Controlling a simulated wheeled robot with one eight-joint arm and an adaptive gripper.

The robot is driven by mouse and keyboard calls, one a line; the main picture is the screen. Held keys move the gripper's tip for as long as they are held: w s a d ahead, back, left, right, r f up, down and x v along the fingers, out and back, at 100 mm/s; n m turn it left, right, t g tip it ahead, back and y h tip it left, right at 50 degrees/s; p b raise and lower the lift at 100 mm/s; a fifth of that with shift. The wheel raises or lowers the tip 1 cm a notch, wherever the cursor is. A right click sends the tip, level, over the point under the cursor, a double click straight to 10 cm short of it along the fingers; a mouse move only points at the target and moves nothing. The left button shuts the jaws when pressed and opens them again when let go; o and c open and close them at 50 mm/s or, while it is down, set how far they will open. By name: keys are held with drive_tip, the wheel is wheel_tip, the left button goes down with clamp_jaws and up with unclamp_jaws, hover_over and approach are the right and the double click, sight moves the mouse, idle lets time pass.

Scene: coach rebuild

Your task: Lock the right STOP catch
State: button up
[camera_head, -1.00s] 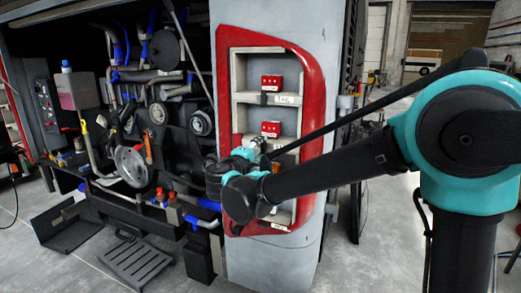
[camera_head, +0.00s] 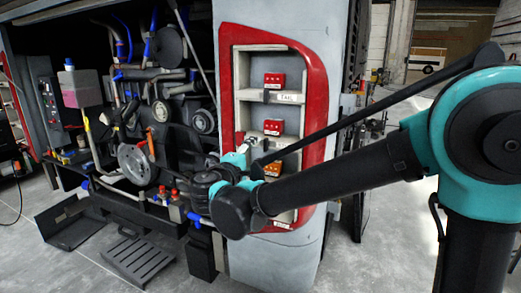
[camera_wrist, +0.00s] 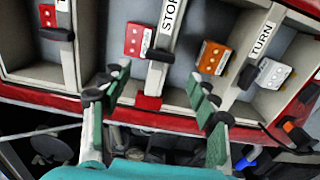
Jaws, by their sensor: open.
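In the wrist view the STOP label (camera_wrist: 169,14) runs along a pale divider, with a small black catch (camera_wrist: 158,54) at its lower end. A red lamp block (camera_wrist: 137,40) sits on the left of this catch. My gripper (camera_wrist: 162,87) is open and empty. Its fingers are spread on either side of the divider's lower end, nearer the camera than the catch; no contact shows. In the head view my gripper (camera_head: 250,150) is at the left of the middle shelf, below a red lamp block (camera_head: 274,127), and hides the STOP label and catch there. I cannot tell whether the catch is locked.
An orange block (camera_wrist: 212,57) and a white block (camera_wrist: 273,73) flank the TURN divider's black catch (camera_wrist: 247,76). The red frame (camera_wrist: 60,97) borders the shelves near my fingers. The open engine bay (camera_head: 150,130) lies left of the shelves.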

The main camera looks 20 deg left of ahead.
drive_tip(key=s, duration=0.5)
drive_tip(key=shift+s+a, duration=0.2)
drive_tip(key=shift+w, duration=0.1)
drive_tip(key=w+d+f+m+g+h, duration=0.1)
drive_tip(key=w+d+f+m+g, duration=0.3)
drive_tip(key=d, duration=0.6)
drive_tip(key=w+d+f+g+h, duration=0.1)
drive_tip(key=w+d+f+h, duration=0.1)
drive_tip(key=d+f, duration=0.6)
drive_tip(key=w+d+f+m+g+h, duration=0.1)
drive_tip(key=w+d+f+m+g, duration=0.25)
drive_tip(key=d, duration=0.75)
drive_tip(key=s+d+f+m+g+y, duration=0.5)
drive_tip(key=s+d+f+m, duration=0.5)
drive_tip(key=s+d+f, duration=0.5)
drive_tip(key=d+f, duration=0.1)
drive_tip(key=d, duration=0.1)
drive_tip(key=shift+s+d+f, duration=0.15)
drive_tip(key=shift+d+f, duration=0.2)
drive_tip(key=shift+d, duration=0.05)
